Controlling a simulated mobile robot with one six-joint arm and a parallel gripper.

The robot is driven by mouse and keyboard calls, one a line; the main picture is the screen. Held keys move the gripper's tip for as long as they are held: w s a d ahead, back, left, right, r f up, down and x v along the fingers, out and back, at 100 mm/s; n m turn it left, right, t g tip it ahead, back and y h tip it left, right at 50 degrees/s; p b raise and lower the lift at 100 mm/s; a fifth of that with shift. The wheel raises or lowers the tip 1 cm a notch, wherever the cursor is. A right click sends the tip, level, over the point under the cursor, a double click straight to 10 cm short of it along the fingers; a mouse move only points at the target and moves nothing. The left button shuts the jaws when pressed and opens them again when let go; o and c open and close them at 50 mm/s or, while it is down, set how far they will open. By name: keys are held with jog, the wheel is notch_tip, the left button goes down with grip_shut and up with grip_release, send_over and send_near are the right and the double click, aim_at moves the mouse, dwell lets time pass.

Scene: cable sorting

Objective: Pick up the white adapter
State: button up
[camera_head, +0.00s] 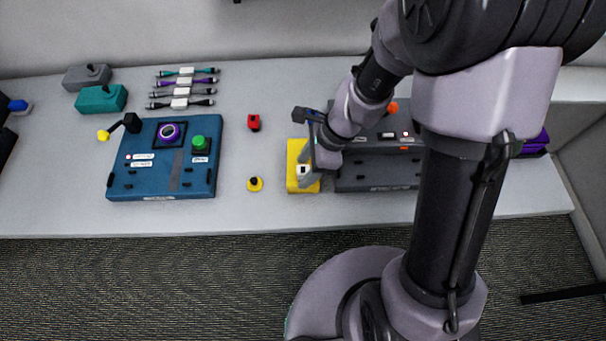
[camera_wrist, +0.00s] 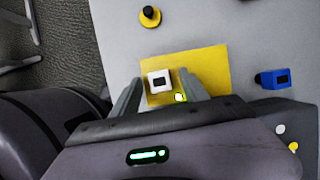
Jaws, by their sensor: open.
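The white adapter (camera_wrist: 159,81) is a small white block with a dark socket in its face. It lies on a yellow pad (camera_wrist: 206,64). In the head view the adapter (camera_head: 303,170) shows near the pad's right side, below my gripper (camera_head: 308,160). In the wrist view my gripper (camera_wrist: 160,88) is open, with one finger to the left of the adapter and the other to its right. The fingers look apart from it. Their exact height over the pad cannot be told.
A blue block (camera_wrist: 273,79) lies right of the pad in the wrist view. A blue board (camera_head: 147,183) stands further left. A grey board (camera_head: 375,180) adjoins the pad's right.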

jog(key=shift+r, duration=0.1)
grip_shut()
